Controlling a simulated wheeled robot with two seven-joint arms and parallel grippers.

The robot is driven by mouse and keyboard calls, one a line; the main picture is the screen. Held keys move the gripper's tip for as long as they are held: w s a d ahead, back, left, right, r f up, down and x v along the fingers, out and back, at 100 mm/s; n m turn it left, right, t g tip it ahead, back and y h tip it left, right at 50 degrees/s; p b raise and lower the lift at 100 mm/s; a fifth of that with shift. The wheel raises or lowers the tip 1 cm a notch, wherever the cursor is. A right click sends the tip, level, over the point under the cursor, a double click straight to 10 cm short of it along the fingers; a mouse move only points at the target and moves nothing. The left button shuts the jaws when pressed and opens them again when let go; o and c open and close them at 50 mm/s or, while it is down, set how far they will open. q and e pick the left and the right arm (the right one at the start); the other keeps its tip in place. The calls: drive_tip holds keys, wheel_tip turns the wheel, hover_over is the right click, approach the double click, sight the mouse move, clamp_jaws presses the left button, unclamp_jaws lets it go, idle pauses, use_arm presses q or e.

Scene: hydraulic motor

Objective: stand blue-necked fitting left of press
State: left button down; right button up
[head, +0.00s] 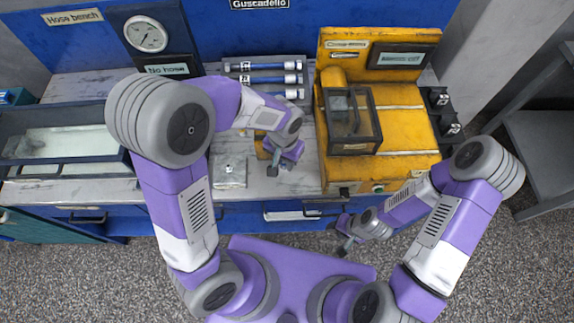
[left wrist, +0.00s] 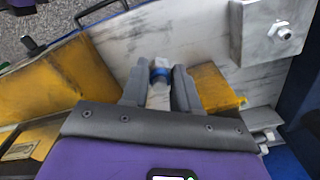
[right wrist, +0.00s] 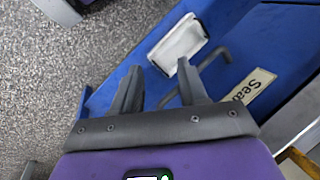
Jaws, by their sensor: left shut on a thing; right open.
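The blue-necked fitting (left wrist: 160,73) sits between the fingers of my left gripper (left wrist: 160,86), with its metal end and blue band showing in the left wrist view. My left gripper is shut on it, over the bench strip left of the yellow press (head: 407,118). In the head view my left gripper (head: 273,165) hides most of the fitting. I cannot tell whether the fitting touches the bench. My right gripper (right wrist: 158,92) is open and empty, in front of the bench near a blue drawer; it also shows in the head view (head: 341,246).
A metal plate with a fitting (head: 230,171) lies left of my left gripper. A yellow block (left wrist: 215,88) is beside the fingers. Blue-ended hoses (head: 268,79) lie on a rack at the back. A glass-sided tank (head: 65,140) stands at far left.

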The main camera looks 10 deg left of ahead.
use_arm(q)
drive_tip(key=b, duration=0.1)
hover_over(284, 180)
wheel_tip(284, 180, down, 5)
drive_tip(key=shift+s+r, duration=0.1)
drive_tip(key=shift+r, duration=0.05)
wheel_tip(284, 180, down, 4)
drive_tip(key=shift+f+b, duration=0.1)
drive_tip(key=shift+b, duration=0.45)
drive_tip(key=shift+f, duration=0.1)
drive_tip(key=c, duration=0.8)
unclamp_jaws()
drive_tip(key=shift+c, duration=0.2)
